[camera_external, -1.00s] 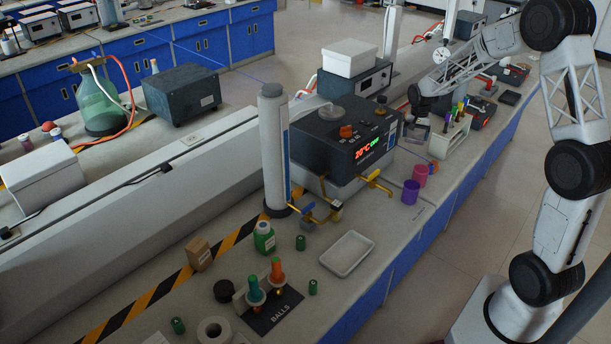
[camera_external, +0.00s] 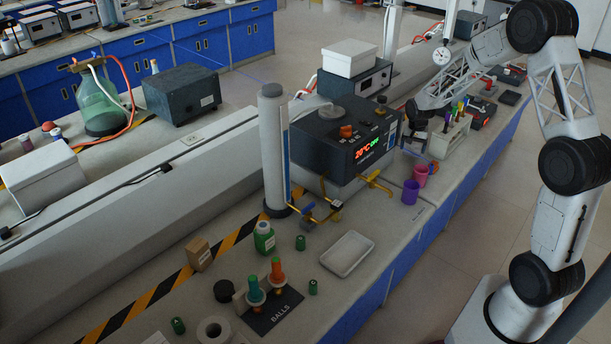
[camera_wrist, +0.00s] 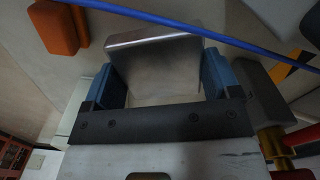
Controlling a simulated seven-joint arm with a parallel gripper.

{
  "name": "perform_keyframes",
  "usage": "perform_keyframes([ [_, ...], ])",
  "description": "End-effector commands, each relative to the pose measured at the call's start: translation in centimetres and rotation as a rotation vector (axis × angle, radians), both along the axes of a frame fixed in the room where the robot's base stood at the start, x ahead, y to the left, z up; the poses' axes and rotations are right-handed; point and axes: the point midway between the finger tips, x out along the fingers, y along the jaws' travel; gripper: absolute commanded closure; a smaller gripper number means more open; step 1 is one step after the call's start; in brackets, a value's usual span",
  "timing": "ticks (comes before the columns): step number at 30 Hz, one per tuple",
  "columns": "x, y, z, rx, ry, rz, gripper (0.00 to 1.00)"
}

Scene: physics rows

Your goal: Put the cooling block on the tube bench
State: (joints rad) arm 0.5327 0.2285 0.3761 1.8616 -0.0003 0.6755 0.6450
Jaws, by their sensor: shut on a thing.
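A plain metallic grey block, which looks like the cooling block (camera_wrist: 155,62), sits between the two blue-padded fingers of my gripper (camera_wrist: 158,80) in the wrist view. The fingers are shut on its sides. In the external view my wrist hangs low over the far right of the bench, beside a pale rack with coloured tubes (camera_external: 449,136). The fingertips and the block are too small and dark there to make out clearly. I cannot tell whether this rack is the tube bench, or whether the block touches anything below.
A dark heater unit with a lit display (camera_external: 345,140) stands left of my wrist. Pink (camera_external: 420,174) and purple (camera_external: 410,192) cups stand in front. In the wrist view, a blue cable (camera_wrist: 150,17) crosses near the block, and an orange object (camera_wrist: 57,27) lies at upper left.

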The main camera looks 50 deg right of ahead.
Motion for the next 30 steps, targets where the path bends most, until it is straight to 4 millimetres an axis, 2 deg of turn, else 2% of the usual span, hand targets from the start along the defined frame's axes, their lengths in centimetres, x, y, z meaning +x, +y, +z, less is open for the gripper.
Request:
perform_keyframes([
  [7, 0.0, 0.0, -0.3, 0.0, 0.0, 0.0, 0.53],
  [18, 0.0, 0.0, -3.6, -0.001, -0.001, 0.0, 0.53],
  [30, 0.0, 0.0, -3.8, -0.001, 0.0, 0.0, 0.53],
])
